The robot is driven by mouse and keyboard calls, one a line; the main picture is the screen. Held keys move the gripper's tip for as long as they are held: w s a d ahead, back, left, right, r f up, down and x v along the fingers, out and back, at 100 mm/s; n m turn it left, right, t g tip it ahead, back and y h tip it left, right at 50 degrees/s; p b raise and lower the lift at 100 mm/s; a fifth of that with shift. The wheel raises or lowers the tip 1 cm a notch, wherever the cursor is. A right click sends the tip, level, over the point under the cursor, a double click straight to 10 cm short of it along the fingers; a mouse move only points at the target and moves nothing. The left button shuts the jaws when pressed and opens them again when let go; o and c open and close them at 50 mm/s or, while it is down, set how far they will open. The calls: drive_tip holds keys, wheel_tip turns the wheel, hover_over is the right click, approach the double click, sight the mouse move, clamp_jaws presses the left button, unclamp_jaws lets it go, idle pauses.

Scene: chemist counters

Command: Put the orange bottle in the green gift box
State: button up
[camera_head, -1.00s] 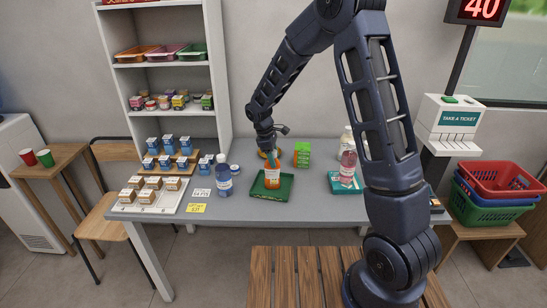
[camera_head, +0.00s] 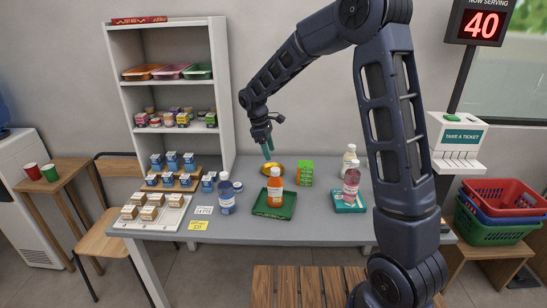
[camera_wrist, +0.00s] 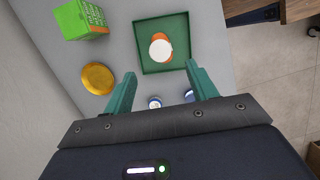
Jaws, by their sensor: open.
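The orange bottle (camera_head: 275,187) has a white cap and a pale label. It stands upright on a green tray (camera_head: 262,212) on the grey counter. In the wrist view the bottle (camera_wrist: 161,48) is seen from above, beyond my fingertips. The green gift box (camera_head: 305,173) stands on the counter to the right of the bottle and a little behind; it also shows at the upper left of the wrist view (camera_wrist: 80,19). My gripper (camera_head: 267,150) is open and empty, above and behind the tray. Its green fingers (camera_wrist: 158,78) are spread in the wrist view.
A yellow bowl (camera_head: 273,168) sits behind the tray. A blue bottle (camera_head: 226,196) stands left of it. A pink bottle (camera_head: 351,184) stands on a teal tray (camera_head: 347,206) at right, with a white bottle (camera_head: 349,157) behind. Small boxes fill the counter's left.

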drive_tip(key=s+d+r+m+t+y, duration=0.1)
drive_tip(key=s+d+r+m, duration=0.3)
drive_tip(key=d+r, duration=0.45)
drive_tip(key=s+d+r+m+t+y, duration=0.1)
drive_tip(key=s+d+r+m, duration=0.3)
drive_tip(key=d, duration=0.7)
drive_tip(key=s+d+r+m+t, duration=0.1)
drive_tip(key=s+d+m, duration=0.3)
drive_tip(key=s, duration=0.5)
drive_tip(key=s+d+r+m+t+y, duration=0.1)
drive_tip(key=s+d+m, duration=0.3)
drive_tip(key=s+d, duration=0.5)
drive_tip(key=shift+s+t, duration=0.5)
